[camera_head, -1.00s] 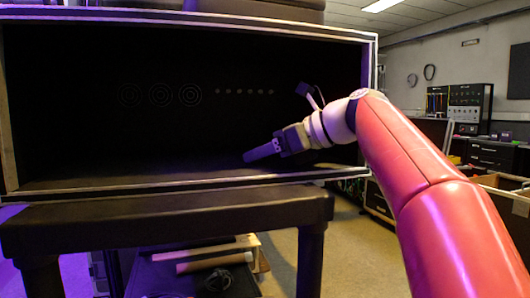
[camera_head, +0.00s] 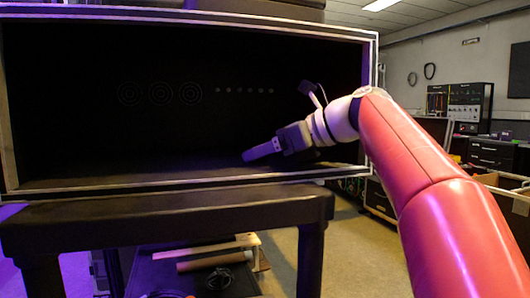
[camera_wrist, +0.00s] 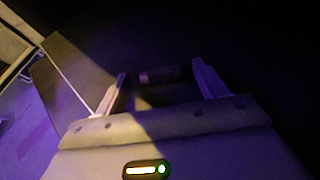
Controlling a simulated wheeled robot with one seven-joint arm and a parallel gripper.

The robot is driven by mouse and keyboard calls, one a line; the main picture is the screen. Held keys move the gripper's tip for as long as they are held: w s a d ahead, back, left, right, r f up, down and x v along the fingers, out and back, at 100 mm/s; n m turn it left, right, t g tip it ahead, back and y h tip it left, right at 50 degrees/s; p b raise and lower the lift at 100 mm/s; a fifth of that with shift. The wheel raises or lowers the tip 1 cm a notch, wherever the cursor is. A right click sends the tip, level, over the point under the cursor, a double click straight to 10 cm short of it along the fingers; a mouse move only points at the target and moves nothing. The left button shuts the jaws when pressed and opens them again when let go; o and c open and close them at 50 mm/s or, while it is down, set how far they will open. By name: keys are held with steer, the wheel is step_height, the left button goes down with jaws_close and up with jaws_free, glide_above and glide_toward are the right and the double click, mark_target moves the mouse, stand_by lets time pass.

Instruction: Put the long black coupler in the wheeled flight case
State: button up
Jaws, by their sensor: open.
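My gripper (camera_head: 262,151) reaches from the right into a large open-fronted black box with pale metal edges, low near its floor. In the wrist view my gripper (camera_wrist: 159,72) has its two fingers spread apart. A short-looking dark cylindrical piece (camera_wrist: 162,75) shows between or just beyond the fingertips; it looks like the black coupler, but the picture is dark and I cannot tell whether it touches a finger. In the head view I cannot make it out. I cannot identify the wheeled flight case for certain.
The black box (camera_head: 190,187) stands on a dark stand (camera_head: 170,220), with several items on a shelf below. Its right wall and front lip are close to my arm. An open pale-edged container (camera_head: 505,183) and drawers stand at the right. Open floor (camera_head: 350,255) lies between.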

steer(key=v, duration=1.1)
steer(key=shift+s+d+r, duration=0.1)
steer(key=shift+d, duration=0.1)
